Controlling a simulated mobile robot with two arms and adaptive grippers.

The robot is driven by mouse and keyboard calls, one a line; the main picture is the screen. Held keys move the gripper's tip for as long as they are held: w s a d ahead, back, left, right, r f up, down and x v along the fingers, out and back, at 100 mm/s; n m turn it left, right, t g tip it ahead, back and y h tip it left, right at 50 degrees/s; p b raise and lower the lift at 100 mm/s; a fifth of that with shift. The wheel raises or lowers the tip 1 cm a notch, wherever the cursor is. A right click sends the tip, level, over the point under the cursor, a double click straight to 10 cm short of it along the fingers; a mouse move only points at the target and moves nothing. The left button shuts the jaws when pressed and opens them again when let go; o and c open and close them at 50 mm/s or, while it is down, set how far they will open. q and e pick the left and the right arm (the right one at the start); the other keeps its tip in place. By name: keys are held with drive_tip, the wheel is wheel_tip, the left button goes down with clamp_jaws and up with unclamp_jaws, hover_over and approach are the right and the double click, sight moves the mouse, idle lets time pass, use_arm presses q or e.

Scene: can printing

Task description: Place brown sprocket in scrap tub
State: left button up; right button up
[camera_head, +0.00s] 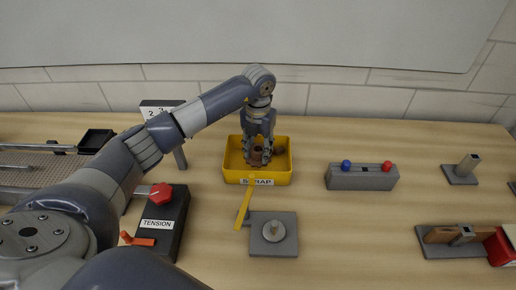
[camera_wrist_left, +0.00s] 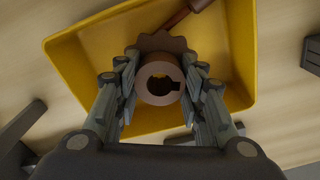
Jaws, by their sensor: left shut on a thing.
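The brown sprocket (camera_head: 257,160) is held between the fingers of my left gripper (camera_head: 259,153). The left wrist view shows its toothed edge and its round hub with a keyed bore (camera_wrist_left: 160,43) between the two fingers (camera_wrist_left: 161,92). The yellow scrap tub (camera_head: 233,176), labelled SCRAP, is around and below the sprocket in the head view. In the left wrist view the tub (camera_wrist_left: 88,75) lies behind the sprocket. I cannot tell whether the sprocket touches the tub floor. My right gripper is not in view.
A brown rod-like part (camera_wrist_left: 188,14) shows at the tub in the left wrist view. A grey plate with a yellow lever (camera_head: 243,208) stands in front of the tub. A TENSION box (camera_head: 165,212) is left, a two-button block (camera_head: 362,178) right.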

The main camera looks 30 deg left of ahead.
use_arm(q)
drive_tip(key=shift+f, duration=0.4)
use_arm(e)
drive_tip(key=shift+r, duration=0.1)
use_arm(q)
drive_tip(key=shift+f+b, duration=0.55)
drive_tip(key=shift+f, duration=0.05)
drive_tip(key=o, duration=1.1)
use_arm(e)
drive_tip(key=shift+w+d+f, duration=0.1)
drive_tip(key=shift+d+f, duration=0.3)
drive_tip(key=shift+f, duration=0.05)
use_arm(q)
drive_tip(key=shift+r, duration=0.1)
